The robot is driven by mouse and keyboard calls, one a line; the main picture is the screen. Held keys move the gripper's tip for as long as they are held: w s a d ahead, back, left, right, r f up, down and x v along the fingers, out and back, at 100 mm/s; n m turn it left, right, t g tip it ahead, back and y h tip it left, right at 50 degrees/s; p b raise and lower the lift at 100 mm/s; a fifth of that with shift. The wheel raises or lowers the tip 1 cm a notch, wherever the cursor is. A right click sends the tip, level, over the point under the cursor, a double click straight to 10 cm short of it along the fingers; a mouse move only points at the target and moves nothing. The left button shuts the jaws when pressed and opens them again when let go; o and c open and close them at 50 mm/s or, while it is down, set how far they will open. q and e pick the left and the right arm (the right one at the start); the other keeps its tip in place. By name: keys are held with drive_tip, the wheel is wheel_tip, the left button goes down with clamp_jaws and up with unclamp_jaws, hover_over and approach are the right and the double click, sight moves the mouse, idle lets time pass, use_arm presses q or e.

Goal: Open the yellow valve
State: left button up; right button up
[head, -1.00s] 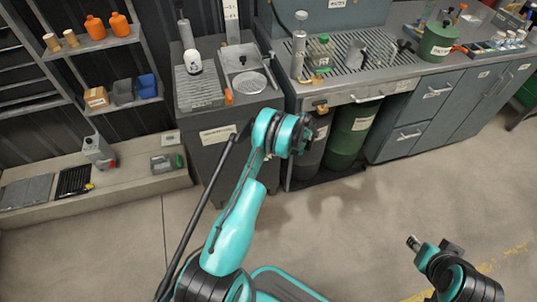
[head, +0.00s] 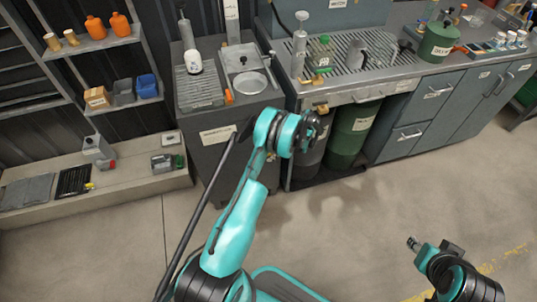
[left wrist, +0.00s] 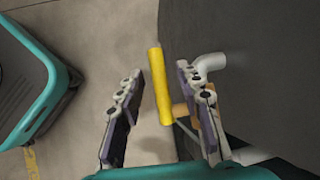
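The yellow valve's bar handle (left wrist: 160,85) shows in the left wrist view, with a brass-coloured stem (left wrist: 180,109) on its right and a grey bent pipe (left wrist: 209,64) beside it. My left gripper (left wrist: 160,70) is open, with one finger on each side of the handle. The handle lies nearer the right finger; I cannot tell whether they touch. In the head view a small yellow part (head: 321,109) shows under the counter edge, just above my left gripper (head: 313,125). My right gripper (head: 414,243) is low at the right, away from the counter; its finger state is unclear.
The grated counter (head: 350,75) carries a green-capped bottle (head: 322,50) and a green canister (head: 438,42). Dark and green drums (head: 352,132) stand below it. A grey cabinet (head: 220,160) is left of them. The floor in front is clear.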

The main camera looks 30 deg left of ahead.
use_arm(q)
drive_tip(key=v, duration=1)
drive_tip(key=shift+d+r, duration=0.1)
drive_tip(key=shift+r, duration=0.05)
drive_tip(key=s+d+r+n+t+h, duration=0.1)
drive_tip(key=s+d+r+t, duration=0.25)
drive_tip(key=r, duration=0.65)
drive_tip(key=s+d+r+n+t+h, duration=0.15)
drive_tip(key=s+d+r, duration=0.3)
drive_tip(key=r, duration=0.55)
drive_tip(key=s+d+r+n+t+h, duration=0.1)
drive_tip(key=s+d+n+t, duration=0.1)
drive_tip(key=s, duration=0.7)
drive_tip(key=s+d+r+n+t+h, duration=0.1)
drive_tip(key=s+d+n+t+h, duration=0.1)
drive_tip(key=s+d, duration=0.4)
drive_tip(key=s+n+t, duration=0.1)
drive_tip(key=s+t, duration=0.1)
drive_tip(key=s, duration=0.1)
drive_tip(key=shift+s+d+r, duration=0.15)
drive_tip(key=shift+s+r, duration=0.1)
drive_tip(key=shift+r, duration=0.15)
